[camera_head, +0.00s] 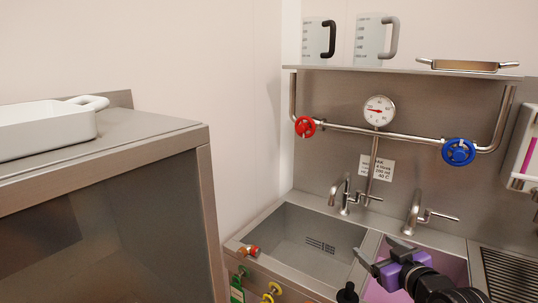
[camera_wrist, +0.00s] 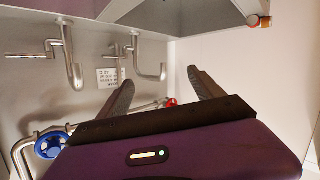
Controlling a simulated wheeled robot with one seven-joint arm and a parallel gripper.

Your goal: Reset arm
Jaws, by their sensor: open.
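My gripper (camera_head: 378,255) is at the lower right in the head view, over the front of the right sink basin, which holds pinkish-purple contents (camera_head: 452,268). It is purple and black, with its two fingers spread apart. In the wrist view my gripper (camera_wrist: 161,76) is also open, and nothing sits between its fingers. The wrist picture appears upside down, with the taps and the wall behind the fingers.
The left basin (camera_head: 310,235) looks empty. Two taps (camera_head: 345,195) stand behind the basins. A pipe carries a red valve wheel (camera_head: 305,127), a gauge (camera_head: 379,110) and a blue wheel (camera_head: 458,151). Jugs (camera_head: 317,45) and a tray (camera_head: 470,66) sit on the shelf above.

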